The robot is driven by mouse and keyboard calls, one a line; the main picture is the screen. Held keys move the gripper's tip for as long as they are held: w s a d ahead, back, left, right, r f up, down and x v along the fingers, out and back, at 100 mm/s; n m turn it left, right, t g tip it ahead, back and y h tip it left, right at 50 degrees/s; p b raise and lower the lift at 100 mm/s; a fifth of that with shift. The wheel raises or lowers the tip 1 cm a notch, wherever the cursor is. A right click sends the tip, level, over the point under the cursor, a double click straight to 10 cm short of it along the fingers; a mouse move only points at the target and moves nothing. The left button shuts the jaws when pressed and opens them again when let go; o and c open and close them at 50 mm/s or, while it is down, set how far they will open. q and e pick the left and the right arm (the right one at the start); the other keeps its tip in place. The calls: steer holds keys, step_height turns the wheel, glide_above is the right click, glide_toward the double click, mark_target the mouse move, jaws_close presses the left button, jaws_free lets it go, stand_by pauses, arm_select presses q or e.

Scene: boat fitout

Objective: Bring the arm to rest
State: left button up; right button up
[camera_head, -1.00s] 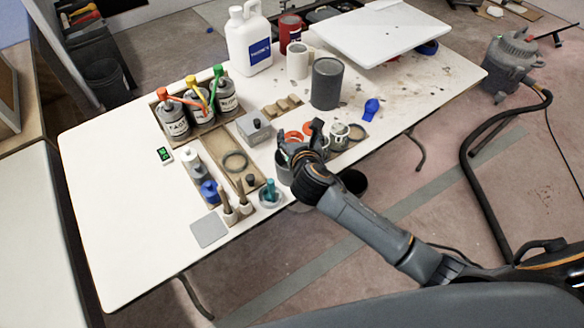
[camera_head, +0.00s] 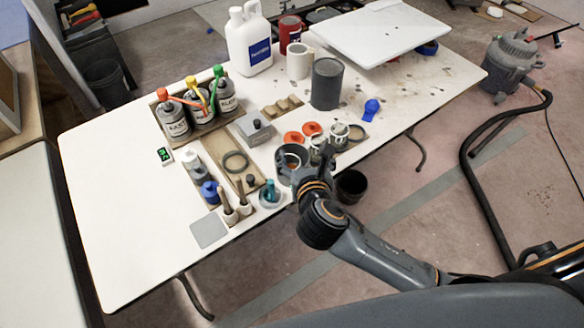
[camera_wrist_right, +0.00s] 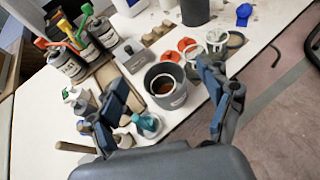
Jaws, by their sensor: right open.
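My right gripper (camera_head: 318,165) is over the front edge of the white table (camera_head: 110,200), its arm reaching in from the lower right. In the right wrist view the right gripper (camera_wrist_right: 168,102) has its blue-padded fingers spread wide, with nothing between them. A grey cup (camera_head: 287,160) with a brownish inside stands at the table edge just beyond the fingers. It also shows in the right wrist view (camera_wrist_right: 165,86), apart from the fingers as far as I can see. My left gripper is in neither view.
Bottles with coloured spouts (camera_head: 198,108), a grey can (camera_head: 326,84), a white jug (camera_head: 248,40) and a small teal-topped jar (camera_head: 270,193) crowd the table. A black bin (camera_head: 351,186) stands below the front edge. A vacuum (camera_head: 512,62) with a hose is on the right.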

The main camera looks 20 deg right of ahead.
steer(key=shift+s+r, duration=0.25)
steer(key=shift+s, duration=0.25)
step_height(320, 180, down, 21)
steer(key=d+m+g, duration=0.2)
steer(key=m+g, duration=0.2)
steer(key=m, duration=0.3)
steer(key=s+d+f+m+g+y, duration=0.1)
steer(key=s+d+f+m+g, duration=0.1)
steer(key=s+f+m, duration=0.45)
steer(key=s+d+f+m+g, duration=0.2)
steer(key=s+f, duration=0.1)
steer(key=f, duration=0.6)
steer(key=s+f+m+g, duration=0.1)
steer(key=s+f+m, duration=0.4)
steer(key=s, duration=0.5)
steer(key=s+d+f+m+g+y, duration=0.1)
steer(key=s+f+m, duration=0.4)
steer(key=s, duration=0.5)
steer(key=s+d+f+m+g, duration=0.1)
steer(key=s+f+m+g, duration=0.1)
steer(key=s+f+m, duration=0.4)
steer(key=s, duration=0.4)
steer(key=shift+d+f, duration=0.15)
steer(key=shift+f, duration=0.05)
